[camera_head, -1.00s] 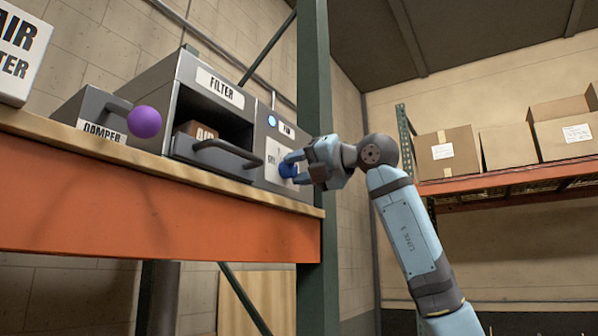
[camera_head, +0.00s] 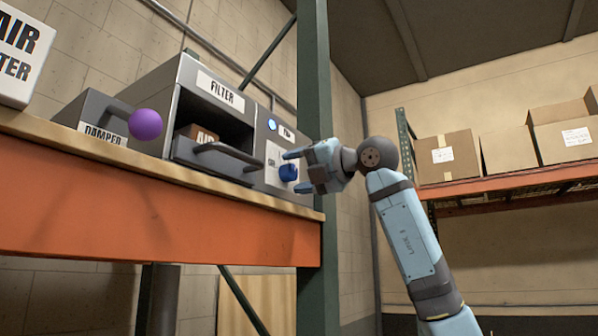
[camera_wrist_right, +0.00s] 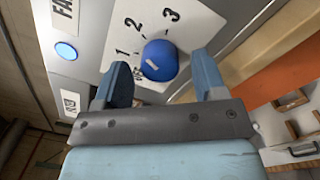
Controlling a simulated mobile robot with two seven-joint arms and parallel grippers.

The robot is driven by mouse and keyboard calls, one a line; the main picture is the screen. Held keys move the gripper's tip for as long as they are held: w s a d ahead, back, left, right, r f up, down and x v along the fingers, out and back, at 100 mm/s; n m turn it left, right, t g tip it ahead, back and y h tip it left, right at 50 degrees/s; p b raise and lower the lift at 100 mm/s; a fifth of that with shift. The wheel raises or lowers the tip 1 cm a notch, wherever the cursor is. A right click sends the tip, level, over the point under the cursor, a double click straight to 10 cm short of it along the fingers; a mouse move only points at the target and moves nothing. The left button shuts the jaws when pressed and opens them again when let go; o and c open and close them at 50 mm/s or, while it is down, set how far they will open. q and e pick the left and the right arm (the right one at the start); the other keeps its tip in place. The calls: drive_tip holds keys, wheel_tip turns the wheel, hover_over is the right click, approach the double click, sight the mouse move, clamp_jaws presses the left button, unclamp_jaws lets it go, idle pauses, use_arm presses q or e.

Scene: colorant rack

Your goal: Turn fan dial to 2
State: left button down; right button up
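The blue fan dial (camera_head: 288,173) sits on a white plate on the grey unit's right panel. In the right wrist view the dial (camera_wrist_right: 160,60) has OFF, 1, 2 and 3 printed around it. A small pale mark on its face lies on the side toward OFF and 1; its exact setting is hard to tell. My right gripper (camera_head: 298,171) is open, with its fingertips spread above and below the dial in the head view. My left gripper is not in view.
A lit blue button (camera_wrist_right: 66,51) is beside the dial plate. The open filter drawer (camera_head: 225,160) and the damper's purple ball (camera_head: 145,124) are to the left. A green post (camera_head: 315,90) stands close by the gripper. An orange shelf beam (camera_head: 150,205) runs below.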

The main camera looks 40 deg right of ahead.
drive_tip(key=b+v, duration=0.3)
drive_tip(key=v, duration=1.1)
drive_tip(key=shift+w, duration=0.1)
